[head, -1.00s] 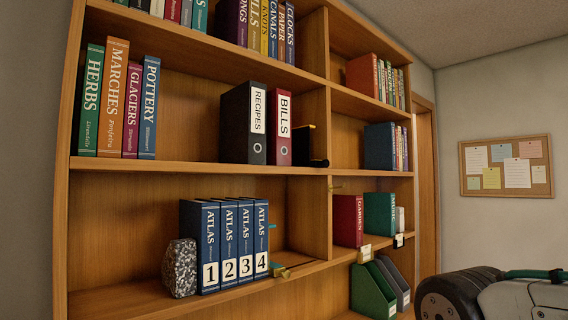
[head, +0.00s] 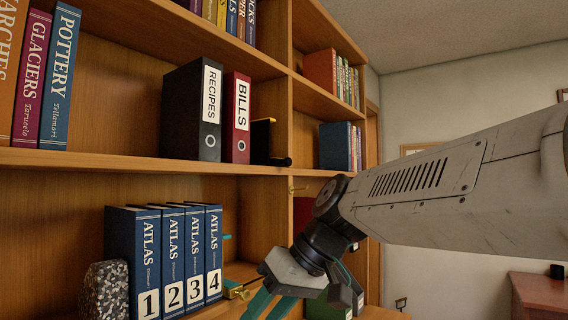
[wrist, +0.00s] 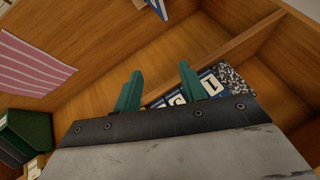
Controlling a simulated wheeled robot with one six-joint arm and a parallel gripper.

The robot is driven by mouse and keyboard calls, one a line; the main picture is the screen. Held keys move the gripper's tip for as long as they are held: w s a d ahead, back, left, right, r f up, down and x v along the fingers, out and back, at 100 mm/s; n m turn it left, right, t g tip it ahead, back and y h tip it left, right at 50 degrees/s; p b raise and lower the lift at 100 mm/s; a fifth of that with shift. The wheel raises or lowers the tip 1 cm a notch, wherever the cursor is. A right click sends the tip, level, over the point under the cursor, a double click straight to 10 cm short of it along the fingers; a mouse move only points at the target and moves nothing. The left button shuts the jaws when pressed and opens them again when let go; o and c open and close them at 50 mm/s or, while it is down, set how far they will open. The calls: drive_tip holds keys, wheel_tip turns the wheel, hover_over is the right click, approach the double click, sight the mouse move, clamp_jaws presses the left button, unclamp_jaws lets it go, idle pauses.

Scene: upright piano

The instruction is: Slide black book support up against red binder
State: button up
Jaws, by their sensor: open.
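The red binder (head: 237,125), labelled BILLS, stands upright on the middle shelf, beside the black RECIPES binder (head: 190,115). The black book support (head: 262,138) stands just right of the red binder, with a dark rounded part low at its front. I cannot tell whether it touches the binder. My gripper (head: 270,302) is below that shelf, in front of the lower shelf, and lower than the support. Its teal fingers also show in the wrist view (wrist: 159,88), apart with nothing between them. Neither the binder nor the support is recognisable in the wrist view.
Blue ATLAS volumes (head: 170,255) stand on the lower shelf, by a speckled stone block (head: 104,290). A brass piece (head: 235,290) lies right of them. An upright divider (head: 265,215) separates the shelf bays. The middle shelf's edge (head: 90,160) lies above my gripper.

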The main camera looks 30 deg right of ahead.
drive_tip(key=w+d+r+n+t+y, duration=0.15)
drive_tip(key=w+d+r+t, duration=0.35)
drive_tip(key=w+d+r, duration=0.5)
drive_tip(key=t, duration=0.7)
approach(290, 160)
drive_tip(key=x, duration=0.3)
drive_tip(key=shift+n+h, duration=0.35)
drive_tip(key=shift+n, duration=0.1)
drive_tip(key=x, duration=0.6)
drive_tip(key=shift+w+a, duration=0.15)
drive_tip(key=shift+a, duration=0.05)
drive_tip(key=shift+w+a, duration=0.2)
drive_tip(key=shift+w, duration=0.35)
